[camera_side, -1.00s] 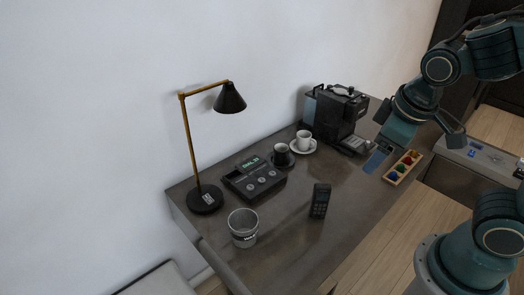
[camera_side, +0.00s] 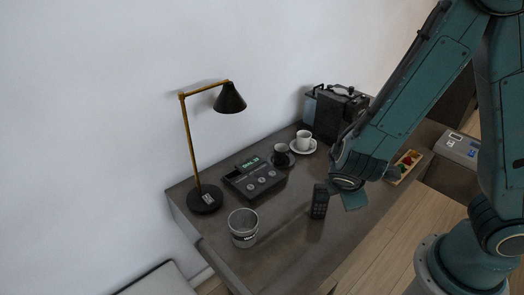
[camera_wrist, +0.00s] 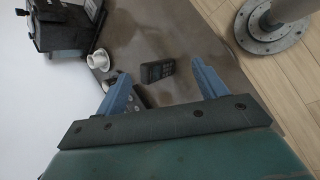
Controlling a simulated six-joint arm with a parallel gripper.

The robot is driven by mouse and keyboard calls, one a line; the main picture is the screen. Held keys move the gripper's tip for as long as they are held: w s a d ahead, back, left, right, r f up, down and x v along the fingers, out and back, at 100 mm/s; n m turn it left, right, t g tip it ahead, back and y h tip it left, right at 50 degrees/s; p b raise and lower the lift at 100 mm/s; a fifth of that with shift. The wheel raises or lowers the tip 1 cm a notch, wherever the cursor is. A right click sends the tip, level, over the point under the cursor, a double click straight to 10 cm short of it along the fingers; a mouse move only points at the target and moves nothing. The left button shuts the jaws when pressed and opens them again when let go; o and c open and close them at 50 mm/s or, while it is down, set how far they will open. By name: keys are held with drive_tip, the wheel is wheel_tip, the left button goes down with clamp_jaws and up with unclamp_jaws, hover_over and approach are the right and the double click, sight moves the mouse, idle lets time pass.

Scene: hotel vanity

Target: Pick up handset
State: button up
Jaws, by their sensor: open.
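The handset (camera_side: 319,202) is a small black keypad phone on the dark desk, right of the phone base. In the wrist view the handset (camera_wrist: 157,71) lies ahead of my fingers, seen between them. My gripper (camera_wrist: 160,88) is open and empty, with its two blue fingers spread apart. In the side view my gripper (camera_side: 352,196) is just right of the handset and appears above the desk. The black phone base (camera_side: 255,180) with a lit display stands left of the handset.
A dark cup (camera_side: 282,155), a white cup on a saucer (camera_side: 303,142) and a coffee machine (camera_side: 330,112) stand behind.

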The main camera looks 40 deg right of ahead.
wheel_tip(320, 180, down, 3)
drive_tip(key=n+t+h, duration=0.1)
drive_tip(key=n+h, duration=0.1)
drive_tip(key=n, duration=0.2)
drive_tip(key=n+t, duration=0.6)
drive_tip(key=n, duration=0.6)
approach(322, 197)
drive_tip(key=shift+s+a+f+h, duration=0.2)
drive_tip(key=shift+a+h, duration=0.1)
drive_tip(key=shift+a, duration=0.05)
drive_tip(key=shift+x, duration=4.35)
drive_tip(key=shift+w, duration=0.15)
drive_tip(key=shift+x, duration=2.5)
drive_tip(key=shift+r, duration=0.1)
drive_tip(key=c, duration=1.3)
